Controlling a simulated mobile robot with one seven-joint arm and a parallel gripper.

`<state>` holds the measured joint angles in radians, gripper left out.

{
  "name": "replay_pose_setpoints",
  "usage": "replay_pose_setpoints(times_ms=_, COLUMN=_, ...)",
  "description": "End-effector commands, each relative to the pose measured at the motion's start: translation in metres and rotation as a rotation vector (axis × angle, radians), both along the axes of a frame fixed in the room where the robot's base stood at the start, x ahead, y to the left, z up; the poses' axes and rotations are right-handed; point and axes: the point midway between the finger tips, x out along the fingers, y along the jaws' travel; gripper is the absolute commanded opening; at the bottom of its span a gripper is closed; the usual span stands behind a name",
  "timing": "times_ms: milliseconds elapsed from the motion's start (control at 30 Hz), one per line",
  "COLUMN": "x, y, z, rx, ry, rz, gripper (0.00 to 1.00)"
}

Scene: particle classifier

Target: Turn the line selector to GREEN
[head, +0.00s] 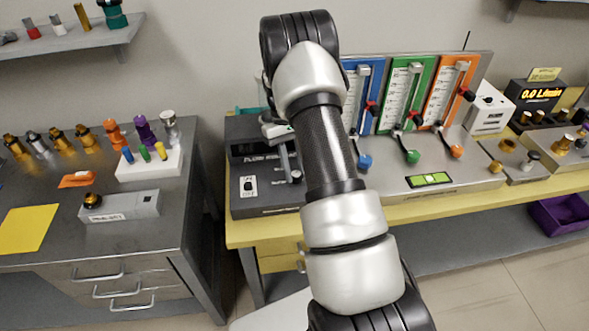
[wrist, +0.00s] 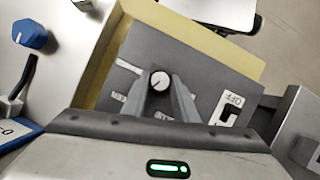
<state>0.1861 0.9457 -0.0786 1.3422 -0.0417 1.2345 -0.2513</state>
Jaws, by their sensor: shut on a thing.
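The line selector, a small round knob with a pale top and a dark pointer mark (wrist: 160,80), sits on a dark grey box (wrist: 200,65). My gripper (wrist: 162,88) is shut on it, a finger on each side. Small white labels lie around the knob, but they are too small to read, so I cannot tell which line the pointer marks. In the head view, the dark grey box (head: 265,203) stands at the left end of the yellow bench. My gripper (head: 289,165) reaches down to its top, partly hidden behind my arm.
An OFF-marked rocker switch (wrist: 228,115) is close beside my gripper. Blue (head: 365,90), green (head: 406,95) and orange (head: 447,92) flow-meter panels stand to the right, with a blue knob (head: 364,161) near my arm. A steel bench (head: 150,250) is at the left.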

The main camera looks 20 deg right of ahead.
Motion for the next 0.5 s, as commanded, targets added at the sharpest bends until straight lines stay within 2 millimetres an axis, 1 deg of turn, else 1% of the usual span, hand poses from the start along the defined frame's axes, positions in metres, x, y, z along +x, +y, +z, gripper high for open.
replay_pose_setpoints(times_ms=200, x=-0.0001, y=-0.0008, z=0.0004, rx=-0.001, ry=0.000, rz=-0.041, gripper=0.04)
replay_pose_setpoints(times_ms=500, x=-0.0001, y=-0.0007, z=0.0004, rx=-0.001, ry=0.000, rz=-0.048, gripper=0.04)
